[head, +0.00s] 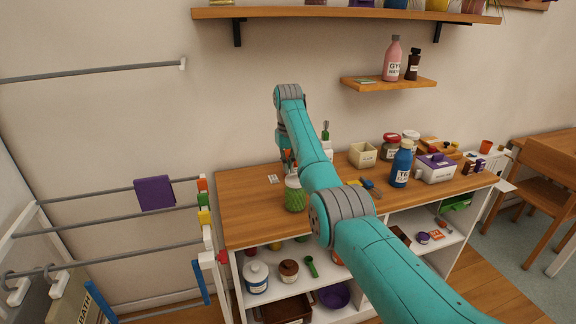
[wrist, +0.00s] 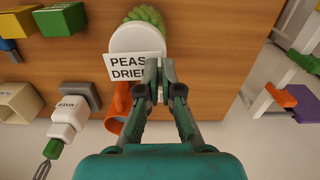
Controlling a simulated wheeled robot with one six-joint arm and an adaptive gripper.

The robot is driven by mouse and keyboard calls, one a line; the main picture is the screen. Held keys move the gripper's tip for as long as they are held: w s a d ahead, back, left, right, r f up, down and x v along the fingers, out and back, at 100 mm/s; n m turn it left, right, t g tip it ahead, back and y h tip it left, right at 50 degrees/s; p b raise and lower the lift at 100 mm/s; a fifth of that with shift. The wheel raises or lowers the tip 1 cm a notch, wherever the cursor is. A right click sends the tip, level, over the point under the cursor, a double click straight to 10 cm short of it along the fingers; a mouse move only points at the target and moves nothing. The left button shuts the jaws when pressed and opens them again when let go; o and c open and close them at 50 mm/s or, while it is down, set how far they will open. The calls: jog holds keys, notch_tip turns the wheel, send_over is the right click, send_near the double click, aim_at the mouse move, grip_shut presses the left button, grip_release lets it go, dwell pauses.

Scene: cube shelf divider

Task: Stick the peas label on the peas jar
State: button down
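The peas jar (head: 295,200) stands on the wooden top near its left end, full of green peas. In the wrist view its white lid (wrist: 138,37) and some green (wrist: 148,14) show. The peas label (wrist: 132,67), a white card reading PEAS DRIED, overlaps the lid's near edge in that view. My gripper (wrist: 159,72) has its fingertips close together at the label's right edge, covering the end of its text, and appears shut on it.
An orange object (wrist: 118,108) is close beside my gripper. The top's left end is clear.

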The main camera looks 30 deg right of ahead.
jog(key=shift+f, duration=1.45)
dwell(2.3)
jog(key=c, duration=1.2)
grip_release()
jog(key=shift+c, duration=0.2)
jog(key=shift+r, duration=0.1)
notch_tip(320, 180, up, 7)
jog(key=shift+r, duration=0.15)
